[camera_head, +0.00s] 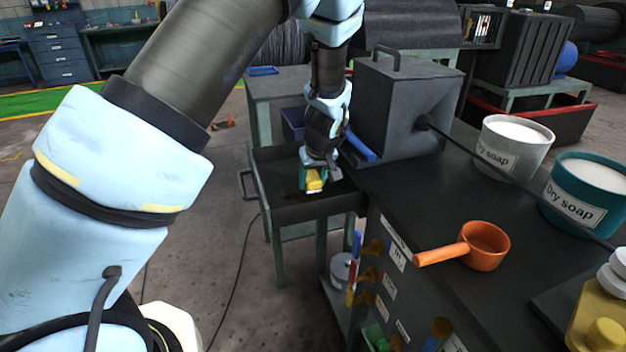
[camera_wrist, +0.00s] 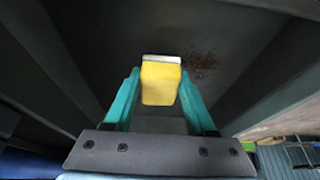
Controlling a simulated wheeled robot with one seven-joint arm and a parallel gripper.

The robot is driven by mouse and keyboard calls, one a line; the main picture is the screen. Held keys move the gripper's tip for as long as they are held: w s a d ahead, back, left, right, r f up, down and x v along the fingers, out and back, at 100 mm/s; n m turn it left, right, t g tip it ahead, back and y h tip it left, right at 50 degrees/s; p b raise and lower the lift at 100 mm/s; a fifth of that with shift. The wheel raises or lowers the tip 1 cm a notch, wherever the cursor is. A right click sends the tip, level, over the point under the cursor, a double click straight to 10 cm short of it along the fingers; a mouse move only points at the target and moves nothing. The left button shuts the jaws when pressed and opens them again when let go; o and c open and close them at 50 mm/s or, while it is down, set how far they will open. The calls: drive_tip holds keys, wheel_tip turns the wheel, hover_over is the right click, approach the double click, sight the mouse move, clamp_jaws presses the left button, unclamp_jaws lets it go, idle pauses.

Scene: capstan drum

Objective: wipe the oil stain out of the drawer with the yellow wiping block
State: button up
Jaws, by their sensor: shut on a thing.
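My gripper (camera_head: 315,176) reaches down into the open grey drawer (camera_head: 265,190) and is shut on the yellow wiping block (camera_head: 314,184). In the wrist view the yellow block (camera_wrist: 160,82) sits between the teal fingers of my gripper (camera_wrist: 160,92), with a pale strip along its far edge. A brownish speckled oil stain (camera_wrist: 203,62) lies on the drawer floor, just right of and beyond the block. Whether the block touches the floor cannot be told. In the head view the stain cannot be made out clearly.
The drawer walls (camera_wrist: 262,75) stand close on both sides. Right of the drawer, a dark bench holds a grey box-shaped machine (camera_head: 400,105), an orange ladle (camera_head: 480,245) and soap buckets (camera_head: 512,145). A blue bin (camera_head: 292,122) stands behind the drawer.

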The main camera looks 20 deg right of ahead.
sight(275, 199)
drive_tip(key=shift+f+b, duration=0.6)
drive_tip(key=shift+f, duration=0.25)
drive_tip(key=shift+w+a+r, duration=0.1)
drive_tip(key=shift+w+a, duration=0.1)
drive_tip(key=shift+a, duration=1.45)
drive_tip(key=shift+w+a+b, duration=0.2)
drive_tip(key=shift+a+b, duration=0.1)
drive_tip(key=shift+a, duration=1.45)
drive_tip(key=shift+w+a+b, duration=0.2)
drive_tip(key=shift+a+b, duration=0.1)
drive_tip(key=shift+a, duration=1.45)
drive_tip(key=shift+d, duration=0.1)
